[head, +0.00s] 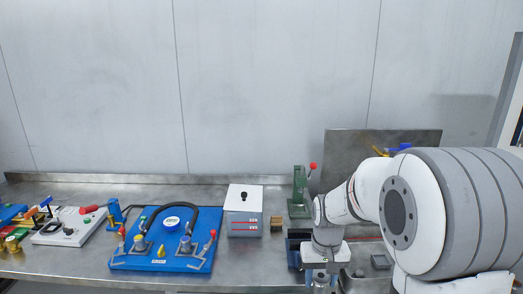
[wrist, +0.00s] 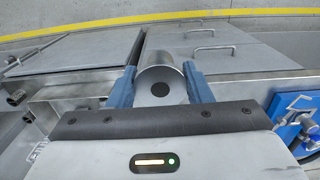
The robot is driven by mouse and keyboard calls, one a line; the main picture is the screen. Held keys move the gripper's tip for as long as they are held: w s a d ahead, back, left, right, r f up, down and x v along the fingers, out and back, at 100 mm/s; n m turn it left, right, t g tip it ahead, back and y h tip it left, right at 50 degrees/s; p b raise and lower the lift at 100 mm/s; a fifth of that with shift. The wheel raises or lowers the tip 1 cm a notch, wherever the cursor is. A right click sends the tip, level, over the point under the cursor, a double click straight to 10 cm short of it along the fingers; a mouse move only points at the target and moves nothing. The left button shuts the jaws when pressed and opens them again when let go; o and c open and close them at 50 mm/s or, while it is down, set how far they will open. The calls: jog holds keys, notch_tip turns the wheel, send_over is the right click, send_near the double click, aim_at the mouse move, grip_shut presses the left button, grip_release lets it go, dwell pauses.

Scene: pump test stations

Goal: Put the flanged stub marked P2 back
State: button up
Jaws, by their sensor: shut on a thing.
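In the head view my wrist is low at the bench's front, right of the white box, and the fingers and stub are not clearly made out. A blue pump station plate (head: 165,264) lies left of my arm, with a black hose and metal fittings. A blue plate edge (wrist: 291,134) also shows at the right in the wrist view.
A white box (head: 244,212) with a black knob and a green press (head: 299,190) with a red-knobbed lever stand behind. A white station board (head: 68,228) is at left. Grey cabinet doors (wrist: 215,52) and a yellow floor line (wrist: 235,13) lie beyond the bench edge.

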jog(key=w+f, duration=0.2)
jog(key=f, duration=0.6)
jog(key=w+f, duration=0.2)
jog(key=f, duration=0.7)
